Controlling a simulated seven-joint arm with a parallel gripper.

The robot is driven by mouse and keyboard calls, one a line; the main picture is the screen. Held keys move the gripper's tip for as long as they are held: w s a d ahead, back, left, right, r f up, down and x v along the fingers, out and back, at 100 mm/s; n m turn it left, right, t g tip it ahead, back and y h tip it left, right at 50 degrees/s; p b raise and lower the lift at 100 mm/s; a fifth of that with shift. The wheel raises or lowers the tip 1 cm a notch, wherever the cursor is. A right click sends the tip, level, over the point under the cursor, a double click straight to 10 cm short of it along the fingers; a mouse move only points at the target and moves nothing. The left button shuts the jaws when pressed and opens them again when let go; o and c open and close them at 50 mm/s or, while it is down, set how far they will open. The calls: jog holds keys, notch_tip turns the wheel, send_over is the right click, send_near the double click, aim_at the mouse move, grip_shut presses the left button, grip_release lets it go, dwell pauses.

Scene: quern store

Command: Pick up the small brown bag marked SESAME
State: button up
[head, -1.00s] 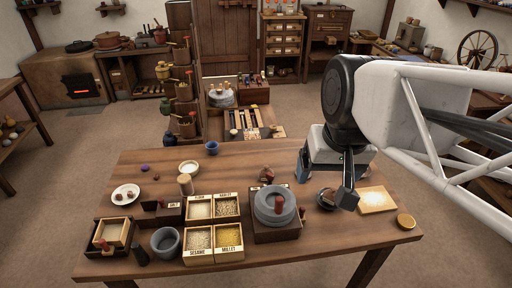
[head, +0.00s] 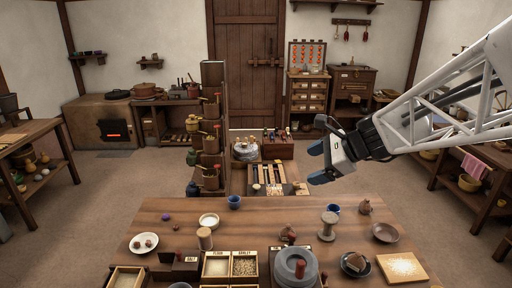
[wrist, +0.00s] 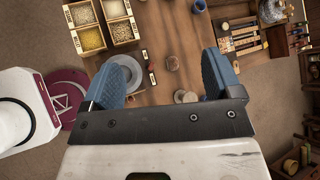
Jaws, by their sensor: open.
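A small brown bag (head: 366,206) with a tied neck stands at the back right of the table. Another small reddish-brown tied shape (head: 288,232) stands behind the grey quern (head: 295,266). I cannot read any marking on either. My gripper (head: 316,163) is open and empty, its blue fingers in the air beyond the table's back edge, left of and above the bag at the back right. In the wrist view my gripper (wrist: 162,75) has its fingers spread wide with nothing held between them.
A wooden spool (head: 328,226), a blue cup (head: 334,209), a dark bowl (head: 385,232) and a pale board (head: 402,268) share the table's right side. Seed boxes (head: 231,265) stand left of the quern. A tall rack (head: 212,130) rises behind the table.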

jog(key=w+d+m+t+y, duration=0.1)
jog(key=w+d+m+t, duration=0.15)
jog(key=w+m, duration=0.2)
jog(key=w+d+m+t, duration=0.1)
jog(key=w+d+m, duration=0.2)
jog(key=w, duration=0.3)
send_near(289, 227)
jog(key=d, duration=0.1)
jog(key=shift+s+d+m, duration=0.1)
jog(key=shift+s+m, duration=0.25)
jog(key=shift+x, duration=3.5)
jog(key=shift+w+r, duration=0.1)
jog(key=shift+r, duration=0.1)
jog(key=shift+x, duration=2.5)
jog(key=c, duration=1.1)
